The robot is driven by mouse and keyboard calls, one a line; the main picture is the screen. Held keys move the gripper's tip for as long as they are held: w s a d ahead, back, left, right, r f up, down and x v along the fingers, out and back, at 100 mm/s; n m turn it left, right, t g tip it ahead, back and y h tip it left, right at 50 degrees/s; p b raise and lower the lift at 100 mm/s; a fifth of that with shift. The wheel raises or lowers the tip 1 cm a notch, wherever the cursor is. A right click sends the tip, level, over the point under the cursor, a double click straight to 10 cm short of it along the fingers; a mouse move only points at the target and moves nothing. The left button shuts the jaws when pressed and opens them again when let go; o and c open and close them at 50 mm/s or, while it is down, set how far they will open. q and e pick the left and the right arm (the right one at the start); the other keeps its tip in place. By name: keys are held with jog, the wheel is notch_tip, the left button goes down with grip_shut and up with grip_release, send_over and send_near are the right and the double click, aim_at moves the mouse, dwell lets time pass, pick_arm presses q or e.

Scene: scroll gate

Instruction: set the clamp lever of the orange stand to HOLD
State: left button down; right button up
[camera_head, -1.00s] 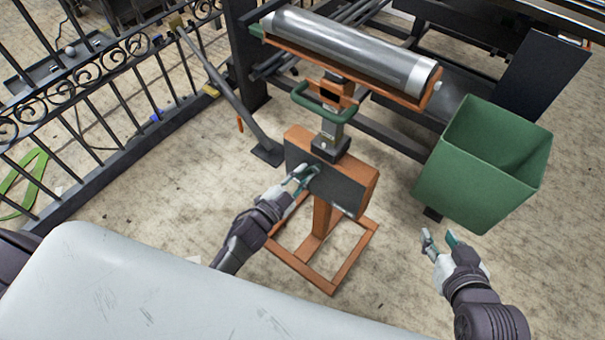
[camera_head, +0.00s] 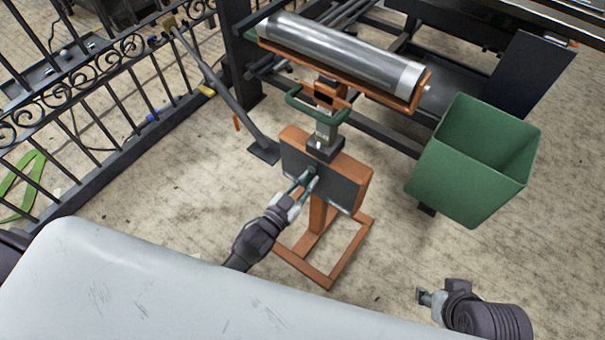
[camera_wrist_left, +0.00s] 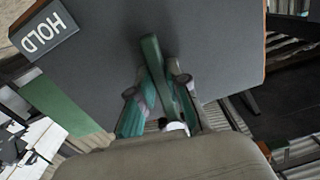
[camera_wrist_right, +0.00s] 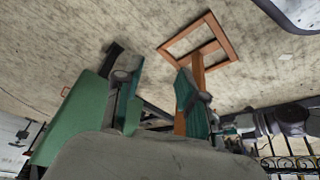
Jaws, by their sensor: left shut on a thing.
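The orange stand (camera_head: 345,262) stands mid-floor in the head view, with a dark grey panel (camera_head: 343,192) on its front. My left gripper (camera_head: 309,183) is at this panel. In the left wrist view its fingers (camera_wrist_left: 160,98) are shut on the green clamp lever (camera_wrist_left: 153,60), which lies between them in front of the panel. A HOLD label (camera_wrist_left: 45,34) is at the panel's upper left corner in that view, apart from the lever. My right gripper (camera_head: 428,297) is low at the right; its fingers are apart and empty in the right wrist view (camera_wrist_right: 158,95).
A metal roller (camera_head: 340,50) rests in the stand's orange cradle, with a green handle (camera_head: 308,108) below it. A green bin (camera_head: 465,170) stands to the right. A black scrollwork gate (camera_head: 100,110) and a slanted grey post (camera_head: 222,95) are at the left. A pale surface (camera_head: 130,290) fills the foreground.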

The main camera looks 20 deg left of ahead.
aim_at(329, 181)
pick_arm(q)
jog(key=d+n+p, duration=0.1)
jog(key=n, duration=0.1)
jog(key=s+d+n, duration=0.1)
jog(key=n, duration=0.1)
jog(key=shift+d+r+n+p, duration=0.1)
jog(key=shift+d+n+p, duration=0.2)
jog(key=shift+p, duration=0.1)
jog(key=shift+s+d+r+n, duration=0.15)
jog(key=shift+d+n, duration=0.2)
jog(key=shift+n, duration=0.45)
jog(key=shift+s+d+r+n+p, duration=0.15)
jog(key=shift+d+n+p, duration=0.2)
jog(key=shift+n, duration=0.3)
jog(key=shift+d+r+n+p, duration=0.1)
jog(key=shift+d+n+p, duration=0.15)
jog(key=shift+n, duration=0.4)
pick_arm(e)
jog(key=shift+s+d+f+g, duration=0.15)
jog(key=shift+f+g, duration=0.15)
jog(key=shift+f, duration=0.25)
jog(key=shift+s+f+g, duration=0.1)
jog(key=shift+f+g, duration=0.2)
jog(key=shift+f, duration=0.35)
pick_arm(q)
jog(key=c, duration=1.1)
grip_release()
